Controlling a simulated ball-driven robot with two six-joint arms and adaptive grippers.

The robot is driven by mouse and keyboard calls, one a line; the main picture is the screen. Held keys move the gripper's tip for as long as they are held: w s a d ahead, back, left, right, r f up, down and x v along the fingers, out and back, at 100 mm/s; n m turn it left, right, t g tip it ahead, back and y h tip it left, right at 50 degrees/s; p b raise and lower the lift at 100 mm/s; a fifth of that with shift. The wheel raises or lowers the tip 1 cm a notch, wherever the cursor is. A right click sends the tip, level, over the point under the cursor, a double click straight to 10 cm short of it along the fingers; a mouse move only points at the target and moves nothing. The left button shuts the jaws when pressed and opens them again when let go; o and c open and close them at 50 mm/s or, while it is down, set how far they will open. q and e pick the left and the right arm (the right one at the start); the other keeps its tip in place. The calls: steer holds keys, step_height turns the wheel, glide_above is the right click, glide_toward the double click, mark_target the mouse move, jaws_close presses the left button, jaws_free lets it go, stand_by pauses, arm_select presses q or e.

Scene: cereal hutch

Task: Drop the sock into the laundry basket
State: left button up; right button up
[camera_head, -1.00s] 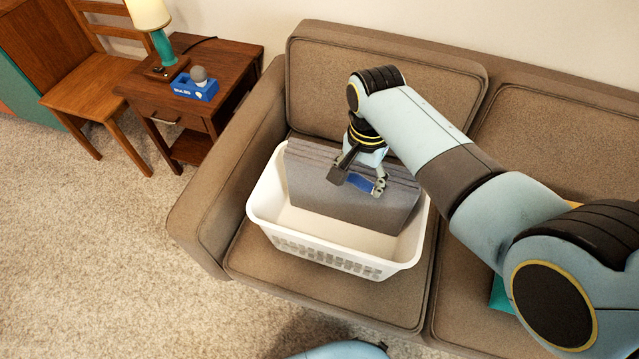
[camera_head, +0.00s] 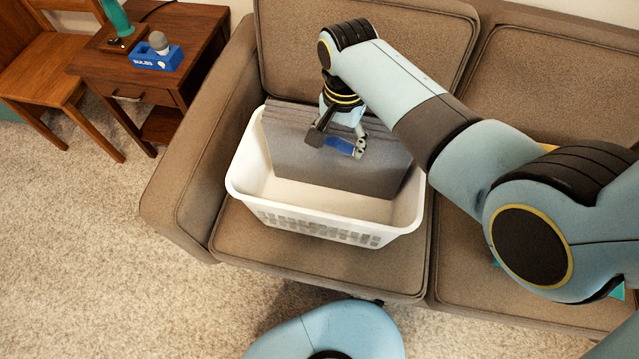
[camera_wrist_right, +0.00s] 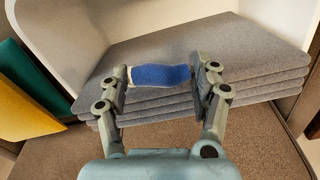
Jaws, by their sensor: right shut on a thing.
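The white laundry basket (camera_head: 310,222) sits on the left seat of the sofa, with folded grey fabric (camera_head: 300,160) standing inside along its back. My right gripper (camera_head: 340,146) is over the basket, in front of the grey fabric, shut on the blue sock (camera_head: 342,146). In the right wrist view the blue sock (camera_wrist_right: 160,75) spans between the two fingers (camera_wrist_right: 160,82), with the grey layers behind it. I cannot tell whether the sock touches the grey fabric. My left gripper is not in view.
The brown sofa (camera_head: 170,185) surrounds the basket. A side table (camera_head: 190,50) with a blue bulb box (camera_head: 158,60) and a wooden chair (camera_head: 50,75) stand at the left. Carpet (camera_head: 90,240) is clear in front. Yellow (camera_wrist_right: 25,105) and green items lie beside the basket.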

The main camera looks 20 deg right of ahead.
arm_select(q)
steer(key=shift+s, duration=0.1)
arm_select(e)
steer(key=o, duration=1)
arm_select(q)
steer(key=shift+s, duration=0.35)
arm_select(e)
steer(key=shift+r, duration=0.1)
step_height(320, 180, up, 12)
steer(key=shift+f, duration=0.1)
